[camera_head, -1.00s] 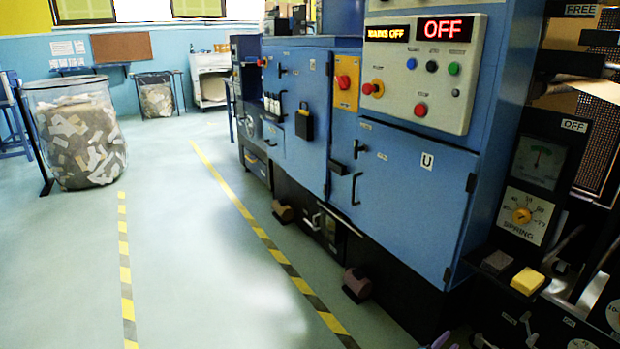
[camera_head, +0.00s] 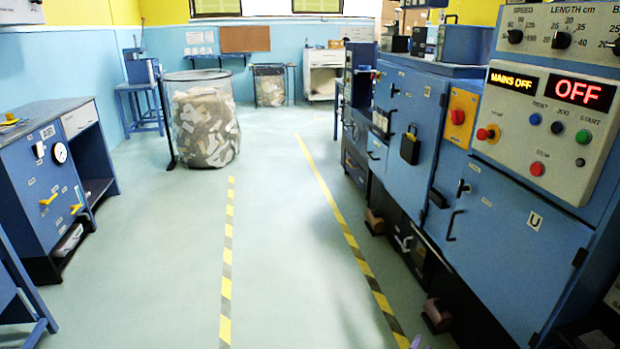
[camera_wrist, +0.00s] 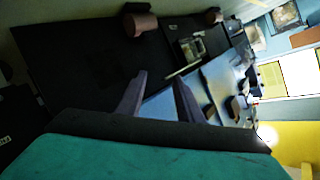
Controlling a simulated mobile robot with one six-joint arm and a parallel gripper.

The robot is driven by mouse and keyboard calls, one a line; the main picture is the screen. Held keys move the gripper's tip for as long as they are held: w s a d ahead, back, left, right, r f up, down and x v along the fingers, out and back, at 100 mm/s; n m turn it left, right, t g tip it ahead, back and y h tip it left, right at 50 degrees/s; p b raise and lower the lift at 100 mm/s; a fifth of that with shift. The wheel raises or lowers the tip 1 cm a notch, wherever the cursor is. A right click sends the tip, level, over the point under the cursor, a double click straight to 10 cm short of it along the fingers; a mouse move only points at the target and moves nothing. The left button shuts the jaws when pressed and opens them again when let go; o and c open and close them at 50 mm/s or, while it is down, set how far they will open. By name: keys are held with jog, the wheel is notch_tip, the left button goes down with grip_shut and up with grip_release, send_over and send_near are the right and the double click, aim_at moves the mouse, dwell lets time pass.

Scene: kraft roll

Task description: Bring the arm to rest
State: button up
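The rest of my arm is out of sight in the head view.
The blue machine (camera_head: 405,95) with a lit OFF display (camera_head: 580,92) lines the right side. A blue air bench (camera_head: 40,175) stands at left. A mesh bin of scraps (camera_head: 205,125) stands further back. The floor (camera_head: 275,230) between striped lines is clear.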

jog(key=s+a+r+n+g+y+p, duration=0.1)
jog(key=s+a+n+g+y+p, duration=0.3)
jog(key=a, duration=0.9)
jog(key=s+a+n+g+y+p, duration=0.1)
jog(key=s+a+n+y+p, duration=0.3)
jog(key=a, duration=0.9)
jog(key=s+a+r+n+g+p, duration=0.1)
jog(key=s+g, duration=0.3)
jog(key=s, duration=0.5)
jog(key=s+a+r+n+g+p, duration=0.1)
jog(key=s+n+g, duration=0.2)
jog(key=s, duration=0.7)
jog(key=s+a+r+n+g+p, duration=0.1)
jog(key=s+r+g, duration=0.1)
jog(key=s+g, duration=0.3)
jog(key=s, duration=0.4)
jog(key=shift+s+n+g, duration=0.15)
jog(key=shift+n+g, duration=0.15)
jog(key=shift+n, duration=0.1)
jog(key=shift+r, duration=0.1)
jog(key=shift+d, duration=0.1)
